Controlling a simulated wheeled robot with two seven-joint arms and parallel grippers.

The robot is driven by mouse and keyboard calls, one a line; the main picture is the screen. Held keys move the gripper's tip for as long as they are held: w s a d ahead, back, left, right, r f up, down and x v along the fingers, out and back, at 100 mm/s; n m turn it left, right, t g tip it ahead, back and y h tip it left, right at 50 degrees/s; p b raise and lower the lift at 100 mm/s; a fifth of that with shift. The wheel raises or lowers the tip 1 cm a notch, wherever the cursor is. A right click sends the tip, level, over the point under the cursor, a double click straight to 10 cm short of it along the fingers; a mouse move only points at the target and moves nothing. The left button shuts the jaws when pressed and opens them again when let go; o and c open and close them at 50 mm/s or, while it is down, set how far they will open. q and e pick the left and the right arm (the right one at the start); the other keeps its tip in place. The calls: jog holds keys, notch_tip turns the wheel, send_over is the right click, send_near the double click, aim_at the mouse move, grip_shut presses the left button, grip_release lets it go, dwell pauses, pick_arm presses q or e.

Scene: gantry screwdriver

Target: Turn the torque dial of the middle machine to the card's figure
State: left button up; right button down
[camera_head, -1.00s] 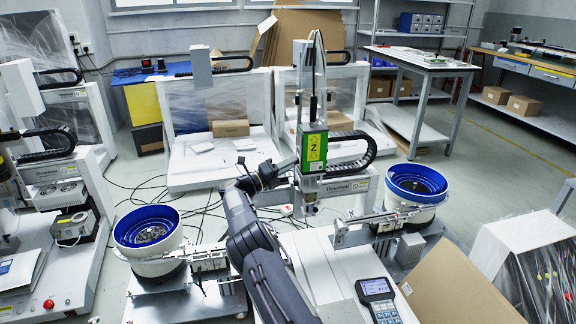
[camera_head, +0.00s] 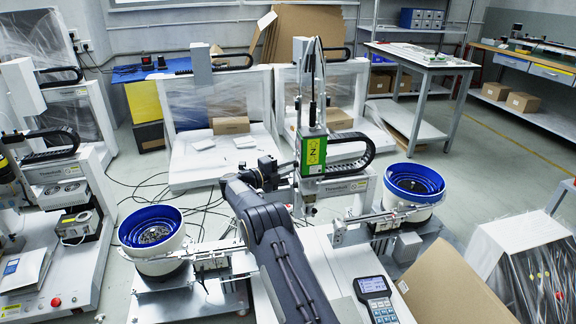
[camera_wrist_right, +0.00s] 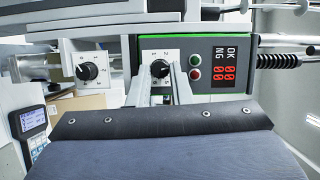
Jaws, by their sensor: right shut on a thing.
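The middle machine (camera_head: 312,150) has a green head with a yellow Z label. My right arm reaches up to it, and its gripper (camera_head: 285,172) is at the machine's left side. In the right wrist view, a black dial (camera_wrist_right: 160,69) on a white numbered plate sits between the tips of my right gripper (camera_wrist_right: 163,82), which is shut on it. A second black dial (camera_wrist_right: 87,71) on its own white plate is to the left, untouched. I cannot read which dial is for torque, nor make out the card's figure. My left gripper is not in view.
A panel with red digits (camera_wrist_right: 226,63) and two buttons is right of the held dial. Blue-lined feeder bowls (camera_head: 150,232) (camera_head: 414,184) flank the machine. A handheld pendant (camera_head: 374,296) lies on the white bench, and a cardboard sheet (camera_head: 455,284) leans at right.

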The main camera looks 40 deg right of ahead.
dwell(0.4)
jog(key=c, duration=1.3)
grip_release()
jog(key=shift+w+a+r+p, duration=0.15)
jog(key=shift+a+p, duration=0.15)
jog(key=shift+a, duration=1)
jog(key=shift+w+a+f+p, duration=0.1)
jog(key=shift+a+p, duration=0.2)
jog(key=shift+a, duration=1)
jog(key=shift+w+a+r+p, duration=0.15)
jog(key=shift+a+p, duration=0.15)
jog(key=shift+a, duration=1)
jog(key=shift+f, duration=0.1)
